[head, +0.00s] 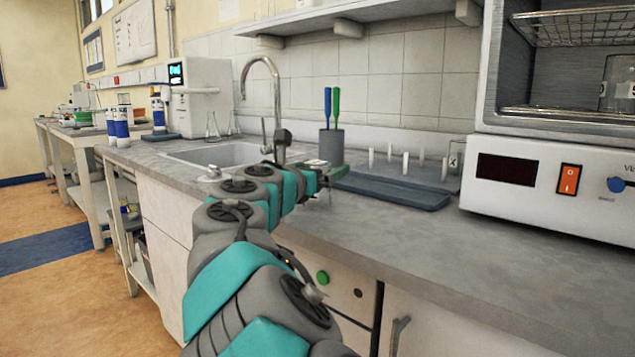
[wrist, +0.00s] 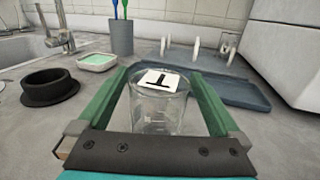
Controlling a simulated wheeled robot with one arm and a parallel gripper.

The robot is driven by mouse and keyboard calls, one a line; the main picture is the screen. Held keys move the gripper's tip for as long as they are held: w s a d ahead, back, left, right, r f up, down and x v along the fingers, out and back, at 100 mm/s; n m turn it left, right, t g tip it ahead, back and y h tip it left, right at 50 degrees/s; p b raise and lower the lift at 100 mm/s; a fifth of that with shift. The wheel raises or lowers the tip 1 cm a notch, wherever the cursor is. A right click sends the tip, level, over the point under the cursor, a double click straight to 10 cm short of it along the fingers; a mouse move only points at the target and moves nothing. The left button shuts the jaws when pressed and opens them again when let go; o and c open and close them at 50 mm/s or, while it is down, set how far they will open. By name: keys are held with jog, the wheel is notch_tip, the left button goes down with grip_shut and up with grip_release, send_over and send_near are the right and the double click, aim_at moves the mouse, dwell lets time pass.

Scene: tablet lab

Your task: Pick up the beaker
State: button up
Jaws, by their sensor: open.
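The beaker (wrist: 156,115) is clear glass and stands on the grey counter in the middle of the wrist view. A white square with a black mark (wrist: 158,80) shows at its upper part. My gripper (wrist: 162,74) is open, with one green finger on each side of the beaker. I cannot tell whether either finger touches the glass. The dark palm edge hides the beaker's near lower part. In the head view my gripper (head: 325,178) is over the counter right of the sink, and I cannot make out this beaker there.
A black ring-shaped holder (wrist: 50,86) and a dish with a green block (wrist: 97,61) are left of the gripper. Behind stand a grey cup with brushes (head: 331,146) and a blue-grey tray rack (head: 392,188). A white oven (head: 550,180) is right; the front counter is clear.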

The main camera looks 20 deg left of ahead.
jog(key=shift+w+d, duration=0.1)
jog(key=shift+w, duration=0.65)
jog(key=c, duration=1.5)
